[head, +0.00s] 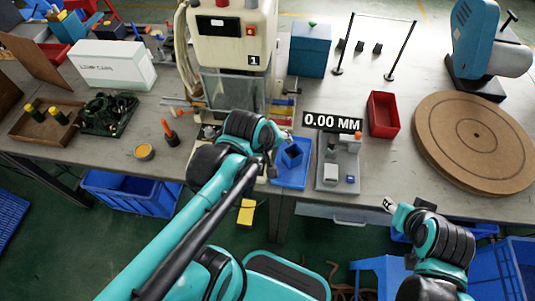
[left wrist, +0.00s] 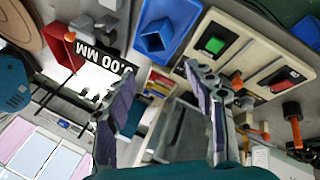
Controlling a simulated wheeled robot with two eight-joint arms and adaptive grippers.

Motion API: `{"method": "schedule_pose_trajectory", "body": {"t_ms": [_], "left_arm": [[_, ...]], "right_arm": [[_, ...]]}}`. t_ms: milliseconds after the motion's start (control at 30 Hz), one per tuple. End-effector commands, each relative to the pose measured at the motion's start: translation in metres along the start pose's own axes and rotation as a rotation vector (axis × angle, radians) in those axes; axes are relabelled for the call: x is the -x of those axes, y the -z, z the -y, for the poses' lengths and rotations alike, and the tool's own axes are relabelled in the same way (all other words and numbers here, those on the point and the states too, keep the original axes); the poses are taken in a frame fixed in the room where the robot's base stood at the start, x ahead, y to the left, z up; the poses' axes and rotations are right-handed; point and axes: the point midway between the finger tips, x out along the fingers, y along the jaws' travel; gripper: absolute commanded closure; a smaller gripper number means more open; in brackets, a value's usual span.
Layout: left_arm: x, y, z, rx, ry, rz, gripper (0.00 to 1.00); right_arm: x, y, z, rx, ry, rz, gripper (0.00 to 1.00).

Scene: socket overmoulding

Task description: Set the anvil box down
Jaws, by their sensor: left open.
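A small, open-topped blue box (head: 292,153), which looks like the anvil box, rests on a flat blue tray (head: 290,179) beside the press. It also shows in the left wrist view (left wrist: 157,38), with its tray (left wrist: 180,14) around it. My left gripper (head: 270,164) is just left of the box, in front of the press, partly hidden by its own arm. In the left wrist view my left gripper (left wrist: 165,80) has its fingers wide apart with nothing held, apart from the box. My right gripper (head: 389,204) is at the front table edge, too small to judge.
The cream press (head: 232,50) stands behind my left arm. A grey gauge fixture (head: 338,170) with a 0.00 MM display (head: 332,122) is right of the tray. A red bin (head: 383,114) and a round wooden turntable (head: 476,142) lie farther right.

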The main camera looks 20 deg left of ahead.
Motion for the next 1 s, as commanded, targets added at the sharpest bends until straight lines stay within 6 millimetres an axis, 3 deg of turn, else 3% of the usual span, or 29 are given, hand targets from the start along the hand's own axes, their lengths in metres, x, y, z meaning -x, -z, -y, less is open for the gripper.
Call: {"method": "schedule_pose_trajectory", "body": {"t_ms": [100,200,333,500,1000], "left_arm": [[0.020,-0.010,0.013,-0.378,-0.009,-0.049,0.46],[0.029,-0.015,0.021,-0.631,-0.004,-0.085,0.46],[0.036,-0.018,0.027,-0.827,0.004,-0.112,0.46],[0.038,-0.019,0.028,-0.897,0.007,-0.121,0.46],[0.038,-0.019,0.028,-0.892,0.007,-0.120,0.46]], "right_arm": [[0.000,0.000,0.000,0.000,0.000,0.000,0.58],[0.000,0.000,0.000,0.000,0.000,0.000,0.58],[0.000,0.000,0.000,0.000,0.000,0.000,0.58],[0.000,0.000,0.000,0.000,0.000,0.000,0.58],[0.000,0.000,0.000,0.000,0.000,0.000,0.58]]}}
